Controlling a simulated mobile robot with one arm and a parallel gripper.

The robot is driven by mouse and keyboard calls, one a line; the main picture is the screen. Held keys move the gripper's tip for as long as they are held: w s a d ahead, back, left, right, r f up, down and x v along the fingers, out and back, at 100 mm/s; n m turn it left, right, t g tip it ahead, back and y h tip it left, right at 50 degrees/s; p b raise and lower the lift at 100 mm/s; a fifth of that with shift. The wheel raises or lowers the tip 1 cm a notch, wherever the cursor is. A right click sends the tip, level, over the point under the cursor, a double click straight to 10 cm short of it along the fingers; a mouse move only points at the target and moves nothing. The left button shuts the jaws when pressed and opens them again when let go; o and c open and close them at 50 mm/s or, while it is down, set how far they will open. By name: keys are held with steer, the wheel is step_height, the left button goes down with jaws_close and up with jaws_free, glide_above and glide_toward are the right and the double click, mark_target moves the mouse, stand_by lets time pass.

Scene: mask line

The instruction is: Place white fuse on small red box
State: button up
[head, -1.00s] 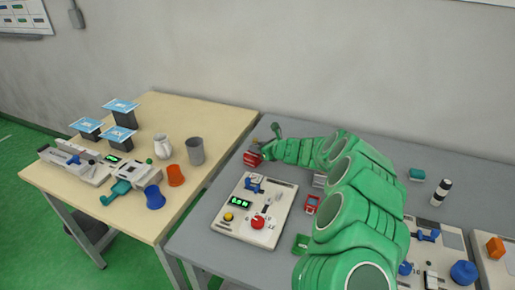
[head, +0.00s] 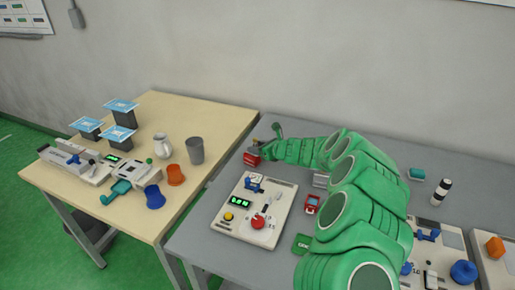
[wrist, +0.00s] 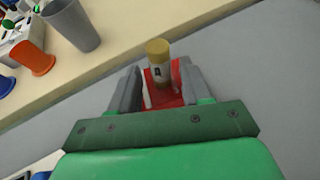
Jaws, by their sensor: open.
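The white fuse (wrist: 159,68), a pale cylinder with a gold cap and a dark mark, stands upright on the small red box (wrist: 168,96) in the wrist view. My gripper (wrist: 159,82) is open, with one grey finger on each side of the fuse and a gap to each. The fuse's lower end is partly hard to make out against the box. In the head view the red box (head: 252,158) lies near the grey table's left back edge, by my gripper (head: 262,150). The fuse is too small to tell clearly there.
A control panel (head: 275,222) with a red knob lies in front of the box. A small red device (head: 311,204) is to its right. The wooden table (head: 155,105) on the left bears a grey cup (head: 196,151), a white jug (head: 163,146) and an orange cup (head: 175,175).

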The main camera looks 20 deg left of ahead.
steer(key=v, duration=1.1)
steer(key=shift+d+r, duration=0.15)
steer(key=shift+d, duration=0.05)
steer(key=shift+s, duration=0.1)
